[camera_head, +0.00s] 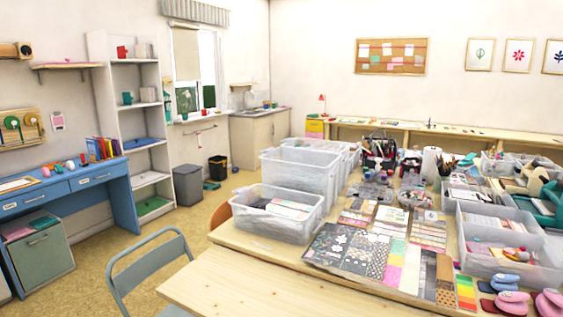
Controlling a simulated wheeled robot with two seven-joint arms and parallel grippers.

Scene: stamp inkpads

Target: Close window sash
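The window (204,60) is in the back left wall, far across the room, under a grey striped valance (196,11). A pale blind or panel covers much of its upper part. Dark green shows through the lower panes (209,96), with a white frame bar between them. The sash is too small and partly covered, so I cannot tell whether it stands open or shut. Neither of my grippers is in view.
A table with clear bins (280,233) and patterned papers (365,245) fills the front right. A grey chair (150,262) stands front left. A blue desk (105,190), white shelf (137,75), grey bin (187,186) and black bin (218,168) line the left. Open floor (110,245) lies between.

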